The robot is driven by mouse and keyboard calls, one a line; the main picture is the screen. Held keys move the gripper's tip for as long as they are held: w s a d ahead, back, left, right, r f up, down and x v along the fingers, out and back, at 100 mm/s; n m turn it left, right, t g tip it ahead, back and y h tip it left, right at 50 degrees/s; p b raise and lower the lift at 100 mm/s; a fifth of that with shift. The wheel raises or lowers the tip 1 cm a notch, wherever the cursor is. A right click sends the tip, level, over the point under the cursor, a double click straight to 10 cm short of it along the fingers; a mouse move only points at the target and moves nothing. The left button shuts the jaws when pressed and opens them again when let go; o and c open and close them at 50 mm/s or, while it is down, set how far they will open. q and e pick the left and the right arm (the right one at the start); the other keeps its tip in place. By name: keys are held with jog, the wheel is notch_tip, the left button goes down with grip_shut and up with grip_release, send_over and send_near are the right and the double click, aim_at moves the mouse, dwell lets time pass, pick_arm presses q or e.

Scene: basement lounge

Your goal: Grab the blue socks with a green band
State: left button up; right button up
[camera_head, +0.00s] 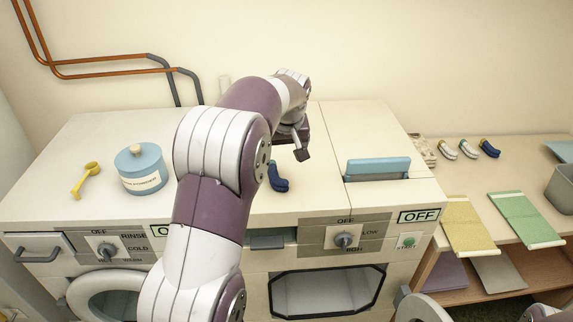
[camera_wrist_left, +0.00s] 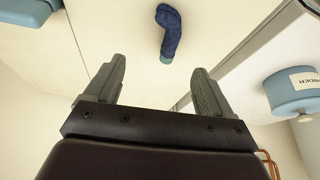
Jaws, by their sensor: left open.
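The blue socks (camera_head: 278,178) lie on the white top of the right-hand machine, just below my left gripper (camera_head: 300,150) in the head view. In the left wrist view the blue socks (camera_wrist_left: 169,30) show as a bent dark-blue shape with a teal-green band at the end nearest the fingers. My left gripper (camera_wrist_left: 157,68) is open and empty there, with the socks beyond the fingertips and lined up between them, apart from both. In the head view my arm hides part of the gripper and of the machine tops. My right gripper is not in view.
A blue lidded powder tub (camera_head: 141,168) and a yellow scoop (camera_head: 86,180) stand left of my arm. A raised blue flap (camera_head: 378,168) is to the right. Other socks, including a blue pair with a yellow band (camera_head: 489,148), lie on the right-hand shelf beside folded cloths (camera_head: 525,218).

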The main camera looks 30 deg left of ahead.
aim_at(278, 172)
pick_arm(q)
jog(key=p+x, duration=0.1)
jog(key=x, duration=0.2)
jog(key=p+x, duration=0.1)
jog(key=x, duration=0.3)
jog(key=p+x, duration=0.2)
jog(key=x, duration=0.2)
jog(key=shift+s+a+f, duration=0.15)
jog(key=shift+s+a, duration=0.15)
jog(key=shift+w+a+f, duration=0.1)
jog(key=shift+f, duration=0.1)
jog(key=c, duration=1.1)
